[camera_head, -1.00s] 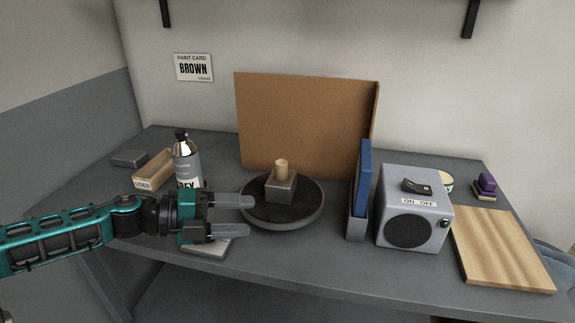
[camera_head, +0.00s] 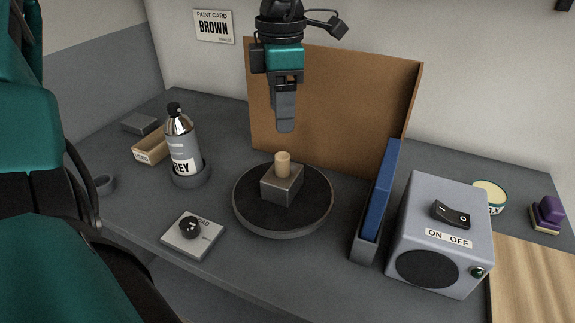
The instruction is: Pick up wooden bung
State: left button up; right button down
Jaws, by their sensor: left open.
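The wooden bung (camera_head: 283,164) is a small pale cylinder standing upright on a grey metal block (camera_head: 282,187). The block sits on a round dark turntable (camera_head: 240,215). My left gripper (camera_head: 286,122) hangs pointing down above the bung, with a clear gap between fingertips and bung in the picture. It is open and empty; its fingers are seen nearly edge-on, one in front of the other. My right gripper is not in view.
A brown board (camera_head: 345,110) stands behind the turntable. A spray can (camera_head: 182,140) is left, a pad with a black knob (camera_head: 206,240) front left. A blue panel in a holder (camera_head: 377,205) and a grey switch box (camera_head: 440,215) stand right. My arm fills the left edge.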

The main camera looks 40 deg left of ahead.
pick_arm(q)
send_over(282, 155)
jog(key=f, duration=0.5)
jog(key=shift+s+d, duration=0.25)
jog(key=shift+w+a+f, duration=0.1)
jog(key=shift+w+f, duration=0.05)
jog(key=shift+f, duration=1.2)
jog(key=shift+w+a+f, duration=0.1)
jog(key=shift+f, duration=1.2)
jog(key=shift+c, duration=0.4)
grip_shut()
jog(key=shift+r+p, duration=0.1)
jog(key=shift+p, duration=0.2)
